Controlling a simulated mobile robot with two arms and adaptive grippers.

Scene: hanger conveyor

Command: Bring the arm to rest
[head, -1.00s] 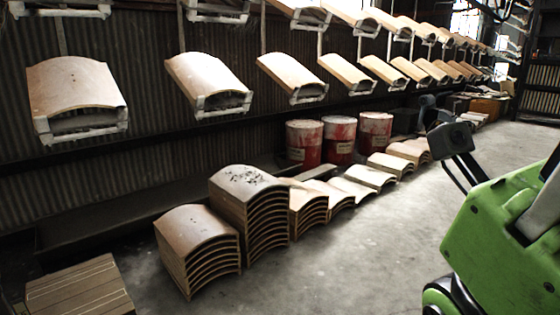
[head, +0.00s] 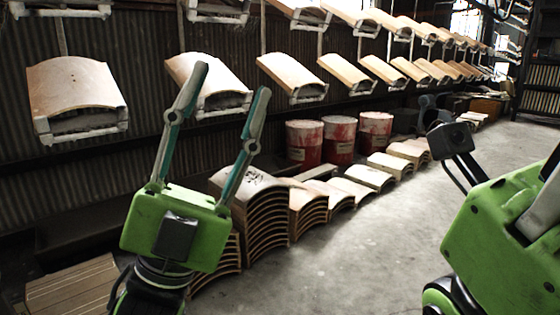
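My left gripper (head: 231,82) has come up in the left half of the head view. It points upward, with its green body low and its two teal and grey fingers spread wide apart. Nothing shows between the fingers. Its fingers overlap a hanging curved wooden panel (head: 190,72) and the dark wall in the picture; I see no contact.
Curved panels hang from hangers (head: 75,95) in rows along the corrugated wall. Stacks of curved panels (head: 262,215) stand on the floor below, partly hidden by my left gripper. Several red and white drums (head: 338,138) stand behind. The concrete floor (head: 345,255) in the middle is clear.

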